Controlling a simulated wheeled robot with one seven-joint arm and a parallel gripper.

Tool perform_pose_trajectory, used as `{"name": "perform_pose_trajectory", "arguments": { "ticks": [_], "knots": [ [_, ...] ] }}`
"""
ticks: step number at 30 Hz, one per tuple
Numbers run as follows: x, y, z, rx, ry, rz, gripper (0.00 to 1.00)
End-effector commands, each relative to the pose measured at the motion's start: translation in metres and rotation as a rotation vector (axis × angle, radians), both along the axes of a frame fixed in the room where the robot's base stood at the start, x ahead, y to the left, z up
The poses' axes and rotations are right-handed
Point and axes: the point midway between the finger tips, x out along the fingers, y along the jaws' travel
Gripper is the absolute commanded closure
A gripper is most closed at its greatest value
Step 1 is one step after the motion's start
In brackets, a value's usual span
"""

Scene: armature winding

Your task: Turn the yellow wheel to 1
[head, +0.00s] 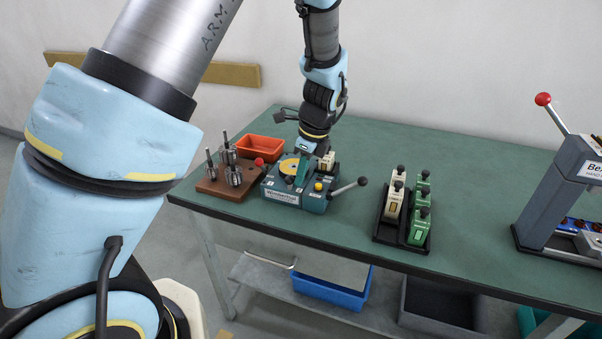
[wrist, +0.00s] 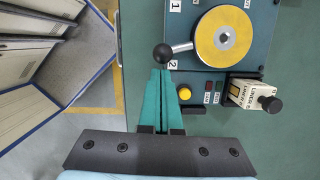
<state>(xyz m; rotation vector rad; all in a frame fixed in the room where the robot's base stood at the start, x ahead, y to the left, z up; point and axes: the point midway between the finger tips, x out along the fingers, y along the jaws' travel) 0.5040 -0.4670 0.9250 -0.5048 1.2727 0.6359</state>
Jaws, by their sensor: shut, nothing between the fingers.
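The yellow wheel (wrist: 222,40) sits on top of the blue-green winding machine (head: 283,196). In the wrist view a short silver arm ending in a black ball knob (wrist: 163,54) reaches out left from the wheel. The knob lies beside the label 2 (wrist: 172,64); the label 1 (wrist: 174,5) is farther up the same edge. In the head view the wheel (head: 288,166) is partly hidden by my gripper (head: 301,182). My gripper's green fingers (wrist: 162,73) are shut and empty, their tips just below the knob; I cannot tell whether they touch it.
A yellow button (wrist: 184,94) and a cream block with a black knob (wrist: 252,94) are near the fingers. A wooden board with metal parts (head: 222,185) and an orange bin (head: 262,148) stand left of the machine. A black rack (head: 386,232) stands to its right, with clear table between.

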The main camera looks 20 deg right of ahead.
Motion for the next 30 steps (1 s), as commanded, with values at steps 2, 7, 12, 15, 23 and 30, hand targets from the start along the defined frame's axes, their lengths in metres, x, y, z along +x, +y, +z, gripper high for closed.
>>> {"name": "perform_pose_trajectory", "arguments": {
  "ticks": [2,7,12,15,23,30],
  "knots": [
    [0.0,0.0,0.0,0.0,0.0,0.0,1.0],
    [0.0,0.001,0.0,0.0,0.0,-0.007,1.0],
    [0.001,0.006,0.0,0.001,0.001,-0.045,1.0],
    [0.001,0.006,0.0,-0.001,0.001,-0.061,1.0],
    [0.003,0.011,0.0,0.0,0.0,-0.103,1.0],
    [0.007,0.022,0.001,0.001,0.001,-0.202,1.0]
  ]
}}
